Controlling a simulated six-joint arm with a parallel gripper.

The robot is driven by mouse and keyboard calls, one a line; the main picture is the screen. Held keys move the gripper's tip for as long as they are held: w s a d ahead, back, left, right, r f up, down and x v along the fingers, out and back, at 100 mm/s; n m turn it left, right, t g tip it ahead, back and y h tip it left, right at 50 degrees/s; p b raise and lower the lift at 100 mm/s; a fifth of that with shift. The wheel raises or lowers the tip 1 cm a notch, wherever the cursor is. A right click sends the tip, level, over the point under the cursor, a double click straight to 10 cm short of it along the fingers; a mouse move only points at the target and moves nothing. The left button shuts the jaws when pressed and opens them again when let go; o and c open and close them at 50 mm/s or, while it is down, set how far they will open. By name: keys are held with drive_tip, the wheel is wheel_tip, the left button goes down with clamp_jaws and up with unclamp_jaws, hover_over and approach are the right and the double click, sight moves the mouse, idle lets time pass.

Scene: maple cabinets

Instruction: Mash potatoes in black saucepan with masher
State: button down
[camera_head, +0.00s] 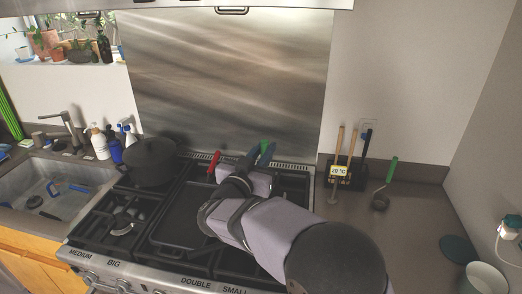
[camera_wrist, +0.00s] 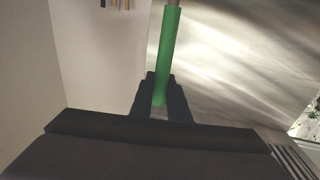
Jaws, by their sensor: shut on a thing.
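My gripper (camera_head: 263,156) is over the back right of the stove in the head view, with its arm reaching across the front burners. In the wrist view my gripper (camera_wrist: 160,82) is shut on a green handle (camera_wrist: 166,50). The green handle shows only a little at the fingertips in the head view (camera_head: 265,145). Its working end is out of sight, so I cannot confirm that it is the masher. A black pot (camera_head: 151,162) stands on the back left burner; its inside is not visible. No potatoes are visible.
A black griddle (camera_head: 180,222) lies mid-stove, with a red handle (camera_head: 214,162) behind it. A sink (camera_head: 95,180) is at left. The metal backsplash (camera_head: 225,80) rises behind.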

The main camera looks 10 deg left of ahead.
drive_tip(key=shift+f+b, duration=2.35)
drive_tip(key=shift+f, duration=0.35)
drive_tip(key=shift+f+b, duration=2.4)
drive_tip(key=shift+f, duration=1.4)
drive_tip(key=shift+f+b, duration=1.3)
drive_tip(key=shift+f, duration=0.65)
drive_tip(key=shift+r+p, duration=1.8)
drive_tip(key=shift+r, duration=0.25)
drive_tip(key=shift+f, duration=0.25)
